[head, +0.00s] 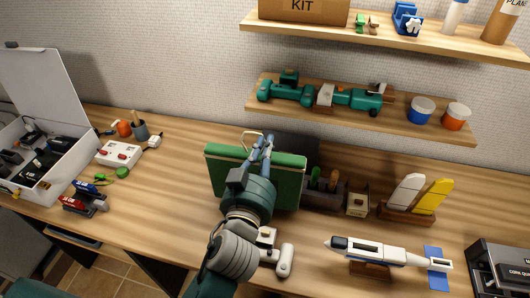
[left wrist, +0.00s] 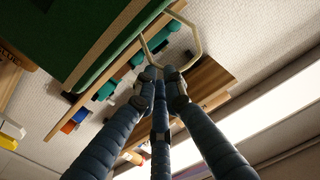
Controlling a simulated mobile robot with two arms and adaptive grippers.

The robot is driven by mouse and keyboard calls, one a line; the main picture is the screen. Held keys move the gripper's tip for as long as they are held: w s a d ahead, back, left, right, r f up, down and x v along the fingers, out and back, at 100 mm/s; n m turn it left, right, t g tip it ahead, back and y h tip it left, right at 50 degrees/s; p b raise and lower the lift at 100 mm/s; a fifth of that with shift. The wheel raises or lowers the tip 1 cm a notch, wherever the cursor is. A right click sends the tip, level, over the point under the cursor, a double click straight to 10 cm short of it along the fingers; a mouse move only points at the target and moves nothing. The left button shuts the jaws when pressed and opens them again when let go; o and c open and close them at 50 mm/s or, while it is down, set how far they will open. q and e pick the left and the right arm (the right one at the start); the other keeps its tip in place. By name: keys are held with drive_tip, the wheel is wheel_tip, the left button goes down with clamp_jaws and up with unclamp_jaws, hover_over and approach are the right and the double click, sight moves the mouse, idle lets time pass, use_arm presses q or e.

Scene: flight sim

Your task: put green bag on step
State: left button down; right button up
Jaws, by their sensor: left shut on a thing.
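The green bag (head: 288,173) looks like a flat, boxy green case with a pale wire-like handle (head: 250,137) on top. It is upright at the back middle of the workbench in the head view. My left gripper (head: 262,150) is in front of it, with its fingers shut at the handle. In the left wrist view the bag (left wrist: 75,35) fills the upper left, and the handle (left wrist: 196,45) runs to the closed fingertips (left wrist: 160,82). I cannot tell whether the bag touches the bench. I cannot make out a step. My right gripper is not in view.
Two wall shelves (head: 420,122) hold models and paint pots above the bench (head: 180,205). An organiser (head: 325,197) stands right of the bag, then coloured fins (head: 437,196) and a white model plane (head: 380,250). An open white case (head: 75,165) is at left.

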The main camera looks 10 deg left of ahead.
use_arm(q)
drive_tip(key=shift+f, duration=0.9)
drive_tip(key=shift+f, duration=0.2)
drive_tip(key=c, duration=1.8)
unclamp_jaws()
drive_tip(key=shift+c, duration=0.2)
